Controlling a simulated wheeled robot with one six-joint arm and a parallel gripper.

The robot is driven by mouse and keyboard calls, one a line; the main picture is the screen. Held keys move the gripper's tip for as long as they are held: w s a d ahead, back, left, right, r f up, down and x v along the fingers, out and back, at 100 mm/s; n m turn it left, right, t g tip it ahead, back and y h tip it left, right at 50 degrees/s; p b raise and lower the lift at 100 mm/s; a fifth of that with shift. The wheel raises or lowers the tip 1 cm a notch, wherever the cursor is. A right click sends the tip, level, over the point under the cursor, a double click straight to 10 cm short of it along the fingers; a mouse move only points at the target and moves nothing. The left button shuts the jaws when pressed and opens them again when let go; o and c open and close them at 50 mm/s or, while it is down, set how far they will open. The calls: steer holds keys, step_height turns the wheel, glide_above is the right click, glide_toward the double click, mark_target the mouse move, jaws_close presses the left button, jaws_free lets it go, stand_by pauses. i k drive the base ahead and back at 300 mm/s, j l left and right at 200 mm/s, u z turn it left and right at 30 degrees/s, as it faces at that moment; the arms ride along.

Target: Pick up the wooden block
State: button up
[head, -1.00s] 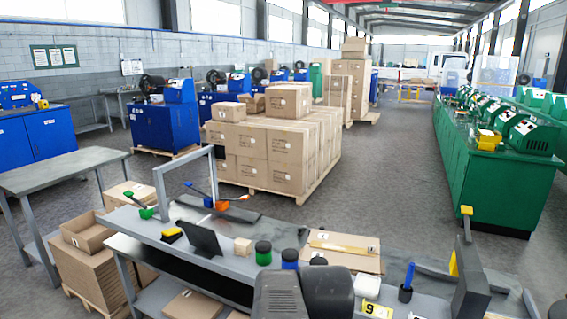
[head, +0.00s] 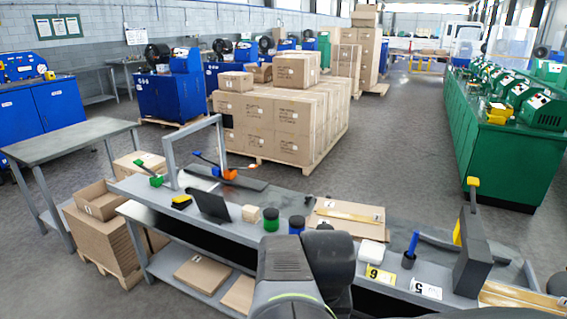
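The wooden block (head: 251,214) is a small pale cube on the grey workbench (head: 330,262). It stands between a dark tilted tablet-like panel (head: 212,206) on its left and a green-and-black round container (head: 270,220) on its right. Nothing touches it. My arm rises at the bottom centre of the head view, to the right of the block and nearer to me. My gripper cannot be made out in this view.
A blue-topped dark container (head: 296,225) stands right of the green one. Flat cardboard (head: 343,217), a white box (head: 371,252) and yellow number cards (head: 380,275) lie further right. A grey metal frame (head: 168,155) rises on the left. Stacked cartons (head: 270,125) stand behind the bench.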

mark_target(250, 214)
steer(key=i+j, duration=0.25)
steer(key=i, duration=0.15)
steer(key=i+j+u, duration=0.15)
steer(key=i+j, duration=0.3)
steer(key=i, duration=0.3)
steer(key=i+j+u, duration=0.15)
steer(key=i, duration=0.25)
steer(key=j, duration=0.1)
